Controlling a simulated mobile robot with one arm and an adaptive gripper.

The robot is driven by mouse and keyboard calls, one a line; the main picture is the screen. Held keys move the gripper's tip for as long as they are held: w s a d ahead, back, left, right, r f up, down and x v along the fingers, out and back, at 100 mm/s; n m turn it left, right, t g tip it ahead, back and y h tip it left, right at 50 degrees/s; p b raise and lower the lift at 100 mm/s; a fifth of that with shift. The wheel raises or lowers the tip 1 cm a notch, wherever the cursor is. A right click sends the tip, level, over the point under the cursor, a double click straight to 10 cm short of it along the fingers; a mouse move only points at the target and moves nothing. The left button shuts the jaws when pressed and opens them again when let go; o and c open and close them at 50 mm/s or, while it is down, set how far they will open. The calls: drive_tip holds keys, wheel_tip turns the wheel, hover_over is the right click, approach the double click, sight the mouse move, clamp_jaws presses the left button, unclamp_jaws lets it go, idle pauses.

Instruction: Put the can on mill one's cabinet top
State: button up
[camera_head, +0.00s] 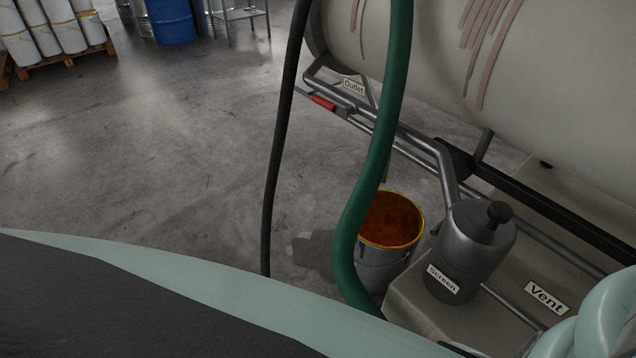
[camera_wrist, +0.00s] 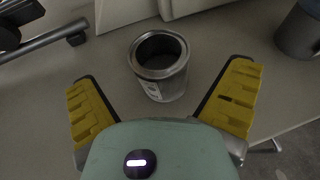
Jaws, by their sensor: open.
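In the wrist view an open metal can (camera_wrist: 166,88) with a dark inside and a pale label stands upright on a grey surface (camera_wrist: 110,62). My gripper (camera_wrist: 160,78) is open, its two yellow-padded fingers spread to the left and right of the can. The can lies between and slightly beyond the fingers, and neither finger appears to touch it. The can and gripper do not show in the head view. I cannot tell which surface is mill one's cabinet top.
The head view shows a large tank (camera_head: 470,60), a green hose (camera_head: 385,130), a black hose (camera_head: 278,140), an orange-filled bucket (camera_head: 385,262) and a "Screen" canister (camera_head: 472,248). Open floor (camera_head: 170,150) lies left. A dark cylinder (camera_wrist: 298,32) stands at the wrist view's right.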

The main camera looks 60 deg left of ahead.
drive_tip(key=p+v, duration=0.1)
drive_tip(key=v, duration=0.6)
drive_tip(key=shift+s+r, duration=0.1)
drive_tip(key=shift+s, duration=0.1)
idle(0.4)
